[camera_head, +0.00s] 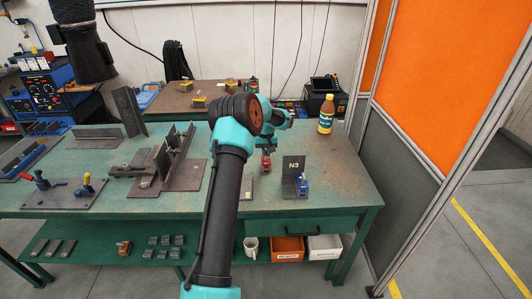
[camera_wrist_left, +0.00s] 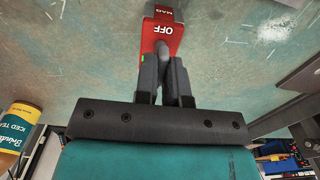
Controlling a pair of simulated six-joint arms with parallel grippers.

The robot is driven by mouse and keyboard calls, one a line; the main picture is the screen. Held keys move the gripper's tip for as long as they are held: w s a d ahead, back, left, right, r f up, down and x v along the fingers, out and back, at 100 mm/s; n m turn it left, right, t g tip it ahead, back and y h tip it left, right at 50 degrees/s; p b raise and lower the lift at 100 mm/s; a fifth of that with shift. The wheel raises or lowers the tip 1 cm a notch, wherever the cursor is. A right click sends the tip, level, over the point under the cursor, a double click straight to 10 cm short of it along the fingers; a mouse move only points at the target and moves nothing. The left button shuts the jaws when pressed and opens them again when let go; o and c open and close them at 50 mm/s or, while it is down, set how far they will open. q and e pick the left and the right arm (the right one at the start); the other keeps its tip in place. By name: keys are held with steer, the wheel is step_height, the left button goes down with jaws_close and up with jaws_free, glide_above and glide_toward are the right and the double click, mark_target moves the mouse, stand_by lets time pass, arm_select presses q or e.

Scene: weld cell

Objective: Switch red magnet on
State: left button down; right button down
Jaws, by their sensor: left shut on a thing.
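The red magnet (camera_head: 266,164) stands on the green table in the head view, partly hidden by my left arm. In the left wrist view the red magnet (camera_wrist_left: 160,40) shows its red face with the white word OFF, and a small green mark at its side. In the head view my left gripper (camera_head: 267,147) is just above the red magnet. My right gripper is not in view.
A dark plate marked N3 (camera_head: 293,172) with a blue magnet (camera_head: 303,185) stands to the right. An iced tea bottle (camera_head: 326,114) stands at the back right. Steel fixtures (camera_head: 180,172) stand left of my arm. The table's right front is clear.

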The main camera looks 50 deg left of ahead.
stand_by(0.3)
arm_select(q)
steer(key=c, duration=1.2)
jaws_free()
step_height(320, 180, up, 18)
steer(key=shift+f, duration=0.25)
